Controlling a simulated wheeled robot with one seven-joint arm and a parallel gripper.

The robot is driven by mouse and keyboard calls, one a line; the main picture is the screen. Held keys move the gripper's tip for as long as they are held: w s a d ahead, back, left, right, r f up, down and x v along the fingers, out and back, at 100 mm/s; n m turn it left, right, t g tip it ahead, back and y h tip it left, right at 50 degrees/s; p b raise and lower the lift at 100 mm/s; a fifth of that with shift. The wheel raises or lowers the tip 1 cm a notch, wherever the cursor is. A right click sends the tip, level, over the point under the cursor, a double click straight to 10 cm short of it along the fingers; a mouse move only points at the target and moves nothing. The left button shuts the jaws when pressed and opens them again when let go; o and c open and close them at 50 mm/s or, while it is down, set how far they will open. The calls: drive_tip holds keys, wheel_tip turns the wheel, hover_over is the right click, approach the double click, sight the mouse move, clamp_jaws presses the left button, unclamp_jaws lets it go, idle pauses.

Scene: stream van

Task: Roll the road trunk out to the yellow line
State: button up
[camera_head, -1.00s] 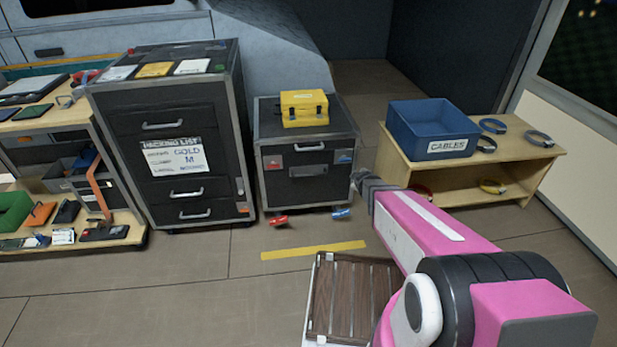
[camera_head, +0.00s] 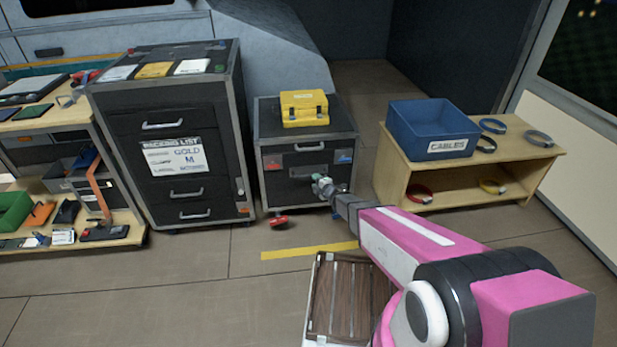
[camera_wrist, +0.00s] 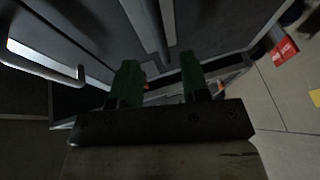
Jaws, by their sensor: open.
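The road trunk (camera_head: 262,135), a black case with metal edges, stands against the back wall behind the yellow line (camera_head: 290,252). Its front has a silver handle (camera_head: 300,175), also large at the left of the wrist view (camera_wrist: 45,62), and red and blue stickers. A red pedal (camera_head: 279,222) sticks out at its lower left; the blue pedal is hidden behind my arm.
A yellow case (camera_head: 304,108) sits on the trunk. A tall drawer cabinet (camera_head: 175,120) stands close on the left. A wooden bench (camera_head: 400,175) with a blue cables bin (camera_head: 432,120) stands on the right. My slatted deck is before the line; floor at left is clear.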

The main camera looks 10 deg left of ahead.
sight(309, 176)
drive_tip(key=x, duration=0.7)
drive_tip(key=shift+w, duration=0.15)
drive_tip(key=shift+c, duration=0.2)
clamp_jaws()
